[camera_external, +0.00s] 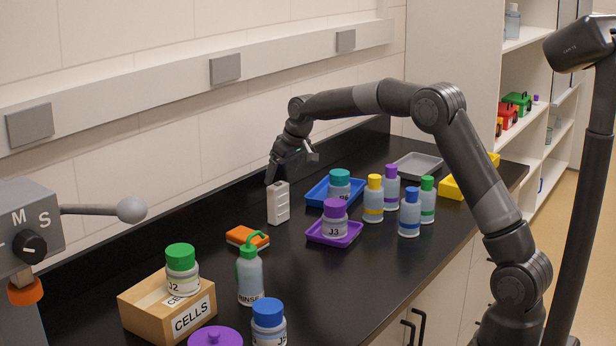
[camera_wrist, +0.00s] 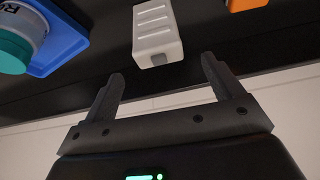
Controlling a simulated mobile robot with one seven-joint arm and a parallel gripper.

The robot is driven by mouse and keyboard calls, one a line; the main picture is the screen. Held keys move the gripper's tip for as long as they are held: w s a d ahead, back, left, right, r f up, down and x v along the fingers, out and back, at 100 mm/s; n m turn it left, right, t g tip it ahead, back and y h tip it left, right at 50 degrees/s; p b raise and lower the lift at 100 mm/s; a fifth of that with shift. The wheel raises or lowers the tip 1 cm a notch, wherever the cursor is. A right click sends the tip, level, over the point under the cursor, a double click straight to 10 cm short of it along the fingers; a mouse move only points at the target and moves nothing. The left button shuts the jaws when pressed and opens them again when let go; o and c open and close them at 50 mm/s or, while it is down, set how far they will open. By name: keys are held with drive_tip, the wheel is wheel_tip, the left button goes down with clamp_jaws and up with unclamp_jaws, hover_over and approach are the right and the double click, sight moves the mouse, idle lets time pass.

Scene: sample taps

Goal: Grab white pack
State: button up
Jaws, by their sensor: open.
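The white pack (camera_external: 278,203) stands upright on the black counter near the wall, left of the blue tray. In the wrist view the white pack (camera_wrist: 156,33) shows its ribbed face, just beyond the fingers and roughly in line with the gap between them. My gripper (camera_external: 292,174) is just above and behind the white pack in the external view. In the wrist view my gripper (camera_wrist: 160,80) has its two fingers spread apart with nothing between them. Whether a finger touches the pack cannot be told from the external view.
A blue tray (camera_external: 313,196) with a teal-capped jar (camera_external: 339,184) stands right of the pack. A purple tray (camera_external: 353,238) holds jar J3 (camera_external: 335,218). An orange sponge-like block (camera_external: 247,238) lies at the front left. The wall runs close behind.

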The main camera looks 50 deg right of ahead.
sight(276, 193)
drive_tip(key=x, duration=0.8)
drive_tip(key=shift+s+d+f, duration=0.1)
drive_tip(key=shift+s+f, duration=0.1)
drive_tip(key=shift+f, duration=0.15)
drive_tip(key=shift+c, duration=0.3)
drive_tip(key=shift+r, duration=0.1)
drive_tip(key=c, duration=1.1)
drive_tip(key=shift+r, duration=0.1)
